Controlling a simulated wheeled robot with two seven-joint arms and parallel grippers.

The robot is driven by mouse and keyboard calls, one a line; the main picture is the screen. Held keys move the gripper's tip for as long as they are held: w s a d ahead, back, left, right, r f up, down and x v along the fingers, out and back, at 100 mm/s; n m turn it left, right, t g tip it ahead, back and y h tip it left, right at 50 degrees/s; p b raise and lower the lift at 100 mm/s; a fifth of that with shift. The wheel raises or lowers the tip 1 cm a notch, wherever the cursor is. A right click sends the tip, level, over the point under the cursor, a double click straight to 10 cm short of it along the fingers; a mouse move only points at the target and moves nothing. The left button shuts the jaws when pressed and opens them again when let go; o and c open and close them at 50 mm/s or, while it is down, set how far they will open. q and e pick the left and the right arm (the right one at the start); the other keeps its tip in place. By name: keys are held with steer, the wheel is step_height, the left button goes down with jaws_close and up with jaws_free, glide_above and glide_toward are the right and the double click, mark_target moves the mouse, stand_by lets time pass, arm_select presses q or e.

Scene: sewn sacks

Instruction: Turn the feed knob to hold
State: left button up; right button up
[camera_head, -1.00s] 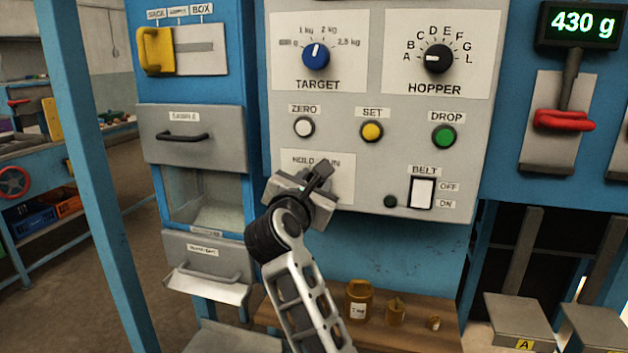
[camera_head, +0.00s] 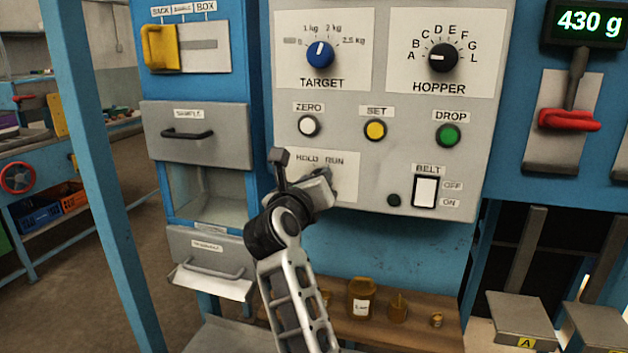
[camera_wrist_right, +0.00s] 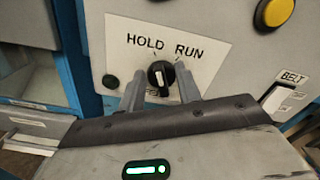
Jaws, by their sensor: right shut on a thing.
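The feed knob (camera_wrist_right: 160,76) is a small round black knob with a white mark, below the words HOLD and RUN on a white label plate (camera_wrist_right: 150,42). Its mark leans slightly up and left, on the HOLD side. My right gripper (camera_wrist_right: 161,85) has one finger on each side of the knob and is shut on it. In the head view, my right gripper (camera_head: 323,186) is at the lower left of the grey panel and hides most of the knob; the HOLD and RUN label (camera_head: 320,160) shows above it. My left gripper is not in view.
On the panel (camera_head: 385,105) are the TARGET knob (camera_head: 320,54), HOPPER knob (camera_head: 443,57), three buttons and the BELT switch (camera_head: 425,191). Drawers (camera_head: 197,134) are on the left. A wooden shelf (camera_head: 415,331) with small brown containers lies below. A blue post (camera_head: 95,170) stands at left.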

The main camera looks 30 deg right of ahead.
steer(key=shift+f+n, duration=0.15)
steer(key=shift+n, duration=0.45)
steer(key=o, duration=1)
steer(key=shift+c, duration=0.2)
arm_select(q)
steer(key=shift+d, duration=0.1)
